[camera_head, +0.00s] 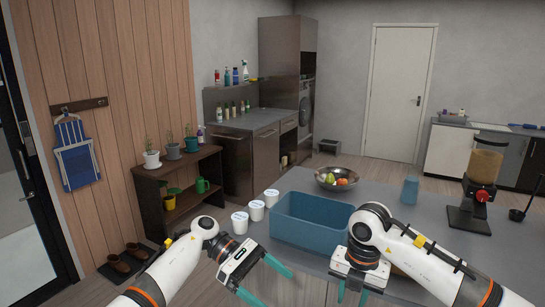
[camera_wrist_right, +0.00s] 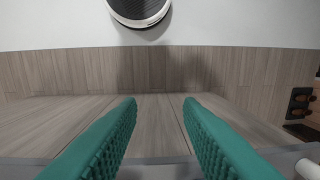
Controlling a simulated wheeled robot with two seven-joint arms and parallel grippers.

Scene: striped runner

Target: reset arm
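My left gripper (camera_head: 275,289) is in the lower middle of the head view, in front of the near-left edge of the grey counter. Its two teal fingers are spread apart with nothing between them. My right gripper (camera_head: 352,296) points down near the counter's front, right of the left one. Its teal fingers also show in the right wrist view (camera_wrist_right: 161,106), apart and empty, with wooden floor beyond them. The tips of both grippers are partly cut off by the bottom of the head view.
A blue bin (camera_head: 300,233) stands on the grey counter (camera_head: 385,190) just beyond both grippers, with white cups (camera_head: 240,222) to its left. A fruit bowl (camera_head: 337,180), a blue cup (camera_head: 409,190) and a dispenser (camera_head: 484,180) stand farther back. Plants sit on a wooden shelf (camera_head: 180,167).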

